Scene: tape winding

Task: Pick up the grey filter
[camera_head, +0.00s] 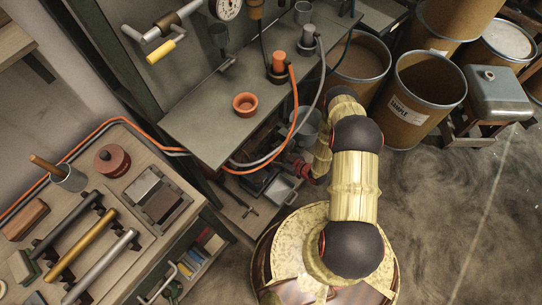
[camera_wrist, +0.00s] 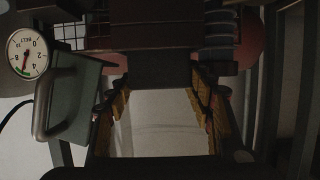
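No part is clearly marked as the grey filter. Grey candidates in the head view are a small grey cup (camera_head: 303,12) at the back of the metal shelf, a grey fitting (camera_head: 308,36) with a grey hose, and a silver-grey tube (camera_head: 101,267) lying in a rack on the left bench. My gripper (camera_wrist: 158,108) shows in the wrist view with its yellow-edged fingers wide apart, and I see nothing held between them. In the head view my arm bends down beside the shelf, and I cannot make out the fingertips there.
The metal shelf (camera_head: 200,125) also holds an orange cup (camera_head: 245,104) and an orange fitting (camera_head: 279,62) with an orange hose. A gauge (camera_wrist: 27,53) is at left in the wrist view. Drums (camera_head: 425,88) stand at right. The floor (camera_head: 445,215) at lower right is clear.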

